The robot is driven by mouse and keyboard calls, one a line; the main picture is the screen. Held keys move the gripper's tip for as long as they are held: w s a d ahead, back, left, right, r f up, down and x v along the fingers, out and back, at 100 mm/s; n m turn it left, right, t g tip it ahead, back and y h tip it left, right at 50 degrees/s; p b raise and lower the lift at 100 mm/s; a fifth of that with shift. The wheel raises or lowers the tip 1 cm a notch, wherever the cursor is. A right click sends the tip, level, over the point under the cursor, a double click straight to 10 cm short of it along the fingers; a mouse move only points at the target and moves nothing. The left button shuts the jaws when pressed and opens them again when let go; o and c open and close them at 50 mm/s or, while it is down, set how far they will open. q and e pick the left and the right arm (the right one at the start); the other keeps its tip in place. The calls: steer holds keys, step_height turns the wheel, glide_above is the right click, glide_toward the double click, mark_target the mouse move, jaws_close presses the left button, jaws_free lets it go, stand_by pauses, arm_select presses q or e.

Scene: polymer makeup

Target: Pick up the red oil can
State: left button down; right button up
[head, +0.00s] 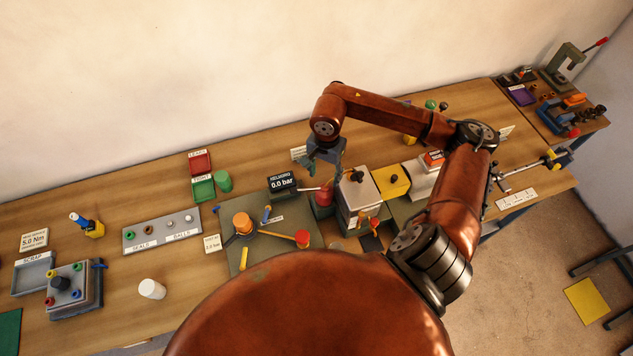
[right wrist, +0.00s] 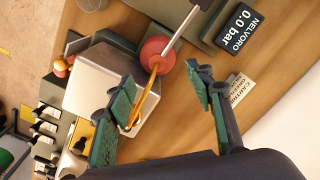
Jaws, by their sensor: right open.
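The red oil can (head: 323,197) stands on the workbench beside the grey metal box, just below my right gripper (head: 322,170) in the head view. In the right wrist view the can's round red body (right wrist: 154,51) shows beyond the fingertips, with a thin brass spout (right wrist: 152,90) pointing back between the fingers. My right gripper (right wrist: 160,88) is open with its green-padded fingers apart, one on each side of the spout. I cannot tell whether a finger touches it. My left gripper is not in view.
The grey metal box (head: 356,193) stands close to the can. A pressure display (head: 282,182) reading 0.0 bar is on its other side, and a metal rod (right wrist: 179,25) passes close by the can. A green cylinder (head: 223,181) stands farther left.

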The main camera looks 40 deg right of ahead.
mark_target(325, 187)
steer(key=f, duration=0.4)
steer(key=shift+s+p, duration=0.35)
steer(key=shift+p, duration=0.05)
steer(key=shift+w+f, duration=0.15)
steer(key=shift+f, duration=0.9)
step_height(325, 187, down, 5)
steer(key=shift+f+p, duration=0.1)
steer(key=shift+p, duration=0.65)
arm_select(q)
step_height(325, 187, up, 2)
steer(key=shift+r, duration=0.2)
arm_select(e)
steer(key=shift+c, duration=0.9)
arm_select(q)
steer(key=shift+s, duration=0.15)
arm_select(e)
steer(key=c, duration=0.9)
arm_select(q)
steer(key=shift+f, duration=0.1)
arm_select(e)
steer(key=shift+r, duration=0.2)
